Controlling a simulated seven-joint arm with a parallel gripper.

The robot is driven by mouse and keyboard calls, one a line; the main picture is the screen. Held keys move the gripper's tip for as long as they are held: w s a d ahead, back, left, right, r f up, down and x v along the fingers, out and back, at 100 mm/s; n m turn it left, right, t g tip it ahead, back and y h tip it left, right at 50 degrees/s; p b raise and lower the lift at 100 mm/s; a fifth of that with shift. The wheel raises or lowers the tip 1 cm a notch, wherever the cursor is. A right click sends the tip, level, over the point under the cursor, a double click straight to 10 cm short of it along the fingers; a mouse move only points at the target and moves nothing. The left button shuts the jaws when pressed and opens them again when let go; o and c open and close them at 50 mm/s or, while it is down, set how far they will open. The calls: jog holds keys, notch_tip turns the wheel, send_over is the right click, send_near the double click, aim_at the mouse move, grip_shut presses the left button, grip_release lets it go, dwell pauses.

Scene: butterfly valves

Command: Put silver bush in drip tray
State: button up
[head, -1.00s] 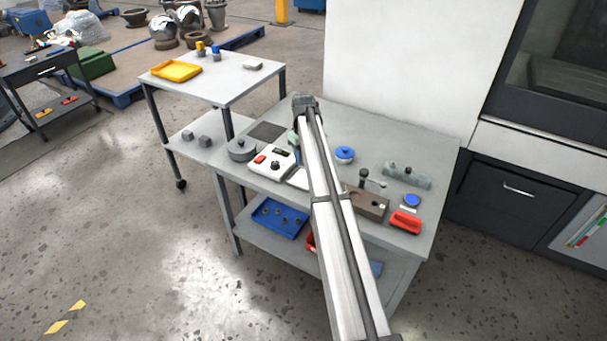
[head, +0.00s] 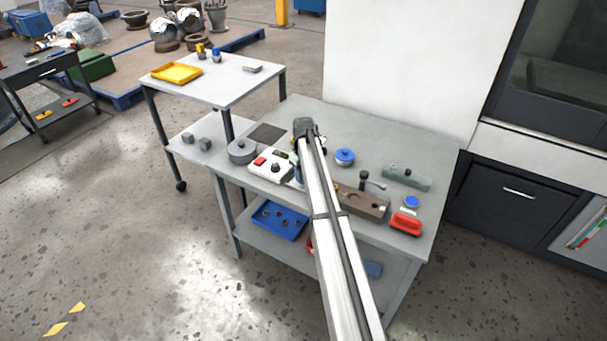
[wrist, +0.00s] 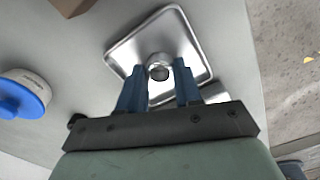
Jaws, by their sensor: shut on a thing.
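In the wrist view, my gripper (wrist: 159,72) points down with its two blue fingers on either side of a small silver bush (wrist: 158,61). It is shut on the bush, whose round, hollow end shows between the fingertips. Behind the bush lies a square, shiny metal drip tray (wrist: 190,42) with a raised rim. The bush appears over the tray's inner area; I cannot tell whether it touches the tray floor. In the head view, my arm hides the bush and most or all of the tray.
A white tub with a blue lid (wrist: 20,95) stands left of the tray in the wrist view.

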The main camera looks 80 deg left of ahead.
jog(key=o, duration=1.1)
notch_tip(320, 180, up, 12)
jog(key=shift+r, duration=0.1)
